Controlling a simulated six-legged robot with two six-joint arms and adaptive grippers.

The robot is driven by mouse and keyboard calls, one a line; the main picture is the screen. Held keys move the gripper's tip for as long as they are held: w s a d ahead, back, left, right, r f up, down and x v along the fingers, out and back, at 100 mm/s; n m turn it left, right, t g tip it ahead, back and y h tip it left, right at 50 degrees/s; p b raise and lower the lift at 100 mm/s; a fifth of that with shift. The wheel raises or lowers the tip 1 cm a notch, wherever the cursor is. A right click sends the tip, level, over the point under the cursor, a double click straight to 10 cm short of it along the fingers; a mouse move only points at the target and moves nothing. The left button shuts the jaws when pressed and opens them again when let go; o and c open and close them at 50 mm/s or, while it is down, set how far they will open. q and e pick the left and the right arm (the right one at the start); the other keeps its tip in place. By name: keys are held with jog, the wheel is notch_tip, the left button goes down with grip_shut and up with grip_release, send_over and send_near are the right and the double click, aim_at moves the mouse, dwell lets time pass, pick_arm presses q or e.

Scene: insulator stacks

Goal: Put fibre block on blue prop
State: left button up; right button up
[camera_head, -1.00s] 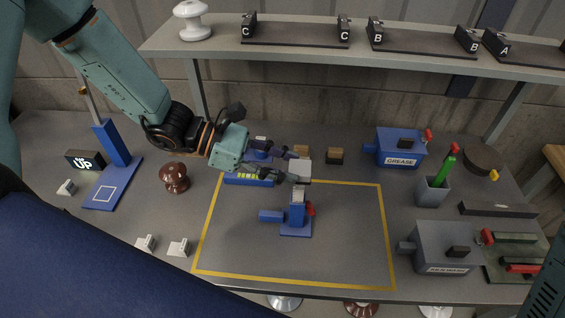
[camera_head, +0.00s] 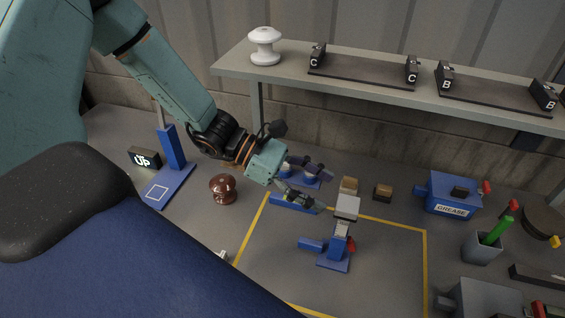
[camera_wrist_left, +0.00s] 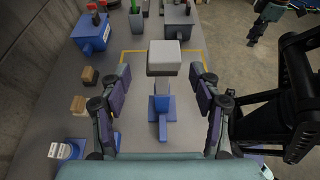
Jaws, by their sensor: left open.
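A pale grey block (camera_head: 347,207), likely the fibre block, sits on top of the blue prop (camera_head: 334,263), above a whitish upper part. In the left wrist view the block (camera_wrist_left: 164,54) appears level over the prop (camera_wrist_left: 162,128). My left gripper (camera_head: 319,190) is open and empty, up and left of the prop in the head view. In the left wrist view its fingers stand wide on either side, apart from the block. The contact under the block is hard to see.
Two brown blocks (camera_head: 348,185) (camera_head: 383,193) lie behind the prop. A grease box (camera_head: 452,193) and a grey cup (camera_head: 482,247) stand right. A brown insulator (camera_head: 222,188) stands left. The yellow-outlined area around the prop has bare room. A shelf (camera_head: 430,98) runs behind.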

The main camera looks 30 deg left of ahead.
pick_arm(q)
jog(key=shift+p+v, duration=2.5)
jog(key=shift+v, duration=1.8)
jog(key=s+d+f+m+g+y, duration=0.2)
jog(key=s+f+m+y, duration=0.4)
jog(key=s+f+m, duration=0.3)
jog(key=s+d+f+m+g+y, duration=0.1)
jog(key=s+d+f+m+y, duration=0.1)
jog(key=s+f+m+y, duration=0.5)
jog(key=shift+s+f+m+g, duration=0.4)
jog(key=shift+s+f+m, duration=0.65)
jog(key=shift+s+m, duration=1.75)
jog(key=shift+s+n, duration=0.25)
jog(key=shift+n, duration=0.05)
jog(key=shift+s, duration=0.1)
